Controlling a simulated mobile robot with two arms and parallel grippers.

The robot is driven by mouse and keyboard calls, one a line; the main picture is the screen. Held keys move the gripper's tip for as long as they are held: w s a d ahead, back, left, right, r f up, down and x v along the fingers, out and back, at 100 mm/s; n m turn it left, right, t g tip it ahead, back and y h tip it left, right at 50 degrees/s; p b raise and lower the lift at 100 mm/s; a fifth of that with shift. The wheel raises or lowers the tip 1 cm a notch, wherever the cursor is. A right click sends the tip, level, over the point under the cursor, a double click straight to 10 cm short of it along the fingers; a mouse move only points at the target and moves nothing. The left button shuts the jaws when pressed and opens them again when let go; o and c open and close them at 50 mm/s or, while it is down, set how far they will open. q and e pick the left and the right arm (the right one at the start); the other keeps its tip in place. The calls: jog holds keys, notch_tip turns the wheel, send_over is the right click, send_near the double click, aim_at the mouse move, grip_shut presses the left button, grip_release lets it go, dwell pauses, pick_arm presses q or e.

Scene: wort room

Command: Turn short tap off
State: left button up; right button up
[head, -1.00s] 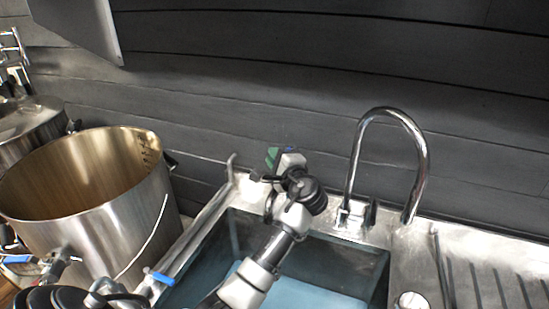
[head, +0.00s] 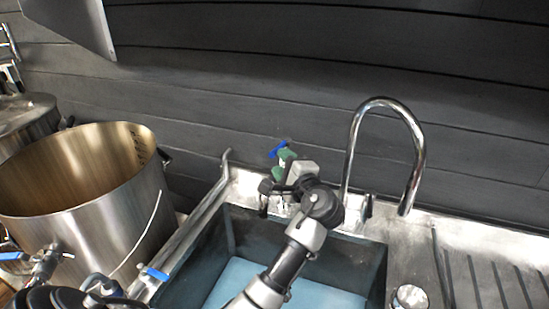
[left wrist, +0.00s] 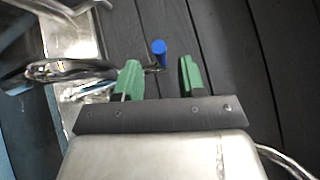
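The short tap's blue handle (head: 278,149) shows behind the back left corner of the sink, just beyond my left gripper (head: 287,159). The fingers are apart with nothing gripped. The tap's body is mostly hidden by the gripper in the head view. I cannot tell whether a finger touches the handle. My right gripper is not in view.
A tall curved chrome faucet (head: 420,150) stands right of my gripper. The sink (head: 375,265) lies below my arm. A large steel pot (head: 95,230) stands left, and another blue-handled valve (head: 157,274) is at the sink's left front. A dark plank wall (head: 300,90) is close behind.

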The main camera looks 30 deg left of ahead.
pick_arm(q)
jog(key=v, duration=0.4)
jog(key=shift+s+b, duration=0.1)
jog(key=shift+b, duration=0.25)
